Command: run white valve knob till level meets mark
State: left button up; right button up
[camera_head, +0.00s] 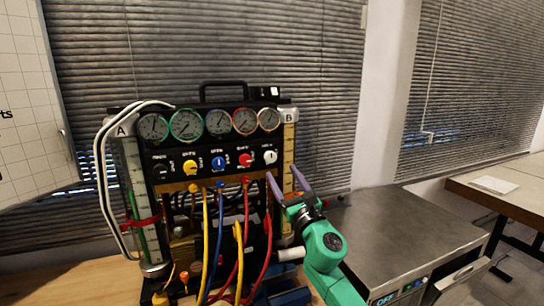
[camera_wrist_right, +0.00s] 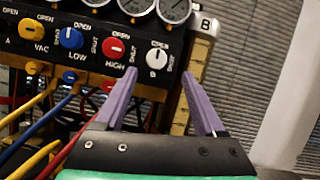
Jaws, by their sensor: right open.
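The white valve knob (camera_head: 270,157) is at the right end of the knob row on the black gauge panel. In the right wrist view the white knob (camera_wrist_right: 157,57) shows just beyond the fingertips, between them. My right gripper (camera_head: 282,172) is open and empty, its purple fingers pointing at the panel just below and right of the knob, apparently not touching it. Tube A (camera_head: 127,175), at the left, has a scale, some green inside and a red band (camera_head: 147,222). Tube B (camera_head: 289,145) stands at the right, partly behind my fingers; its level is unclear. My left gripper is out of view.
Black, yellow, blue and red knobs (camera_head: 246,160) sit left of the white one, below several round gauges (camera_head: 218,122). Yellow, blue and red hoses (camera_head: 207,240) hang in front of the rig. A grey metal-topped cabinet (camera_head: 405,235) stands at the right.

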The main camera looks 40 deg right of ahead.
aim_at(271, 159)
jog(key=x, duration=0.4)
jog(key=a+p+x, duration=0.1)
jog(key=shift+w+d+r, duration=0.15)
jog(key=shift+w+r, duration=0.1)
jog(key=shift+w, duration=0.2)
jog(key=shift+w+d, duration=0.3)
jog(key=shift+a, duration=0.1)
grip_shut()
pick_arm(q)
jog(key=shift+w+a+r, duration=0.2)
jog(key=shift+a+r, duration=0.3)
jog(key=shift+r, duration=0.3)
